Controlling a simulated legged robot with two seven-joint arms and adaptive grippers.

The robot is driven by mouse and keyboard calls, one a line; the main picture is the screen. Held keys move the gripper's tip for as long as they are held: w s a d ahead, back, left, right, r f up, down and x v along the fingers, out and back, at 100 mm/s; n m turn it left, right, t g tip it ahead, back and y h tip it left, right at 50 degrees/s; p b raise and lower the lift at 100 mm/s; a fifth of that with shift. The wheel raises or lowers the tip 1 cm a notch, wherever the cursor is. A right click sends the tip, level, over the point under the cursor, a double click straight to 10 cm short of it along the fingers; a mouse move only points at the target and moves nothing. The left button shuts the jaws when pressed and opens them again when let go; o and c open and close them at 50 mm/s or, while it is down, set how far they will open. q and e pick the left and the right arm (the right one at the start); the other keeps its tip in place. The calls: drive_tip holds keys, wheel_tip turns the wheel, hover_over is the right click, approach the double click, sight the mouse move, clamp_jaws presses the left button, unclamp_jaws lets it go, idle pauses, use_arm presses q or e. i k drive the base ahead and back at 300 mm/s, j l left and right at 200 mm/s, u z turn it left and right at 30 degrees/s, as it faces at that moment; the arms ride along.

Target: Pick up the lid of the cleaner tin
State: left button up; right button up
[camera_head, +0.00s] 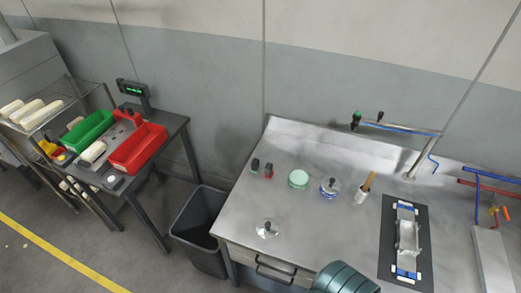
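A round tin with a pale green top (299,179) stands on the metal workbench. Right of it stands a round blue-and-silver tin (329,189) with a dark knob on top. A flat, round silvery lid (267,229) with a small dark knob lies apart, close to the bench's front left edge. Which tin is the cleaner tin, I cannot tell for sure. Neither of my grippers is in view.
The workbench (230,215) has a brush (364,189) in a white holder, two small dark-and-red items (262,170), and a black mat (386,255) with a metal part. A dark ribbed object (345,279) shows at the bottom edge. A grey bin (200,220) stands left.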

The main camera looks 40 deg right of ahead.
sight(268, 228)
drive_tip(key=z, duration=1.85)
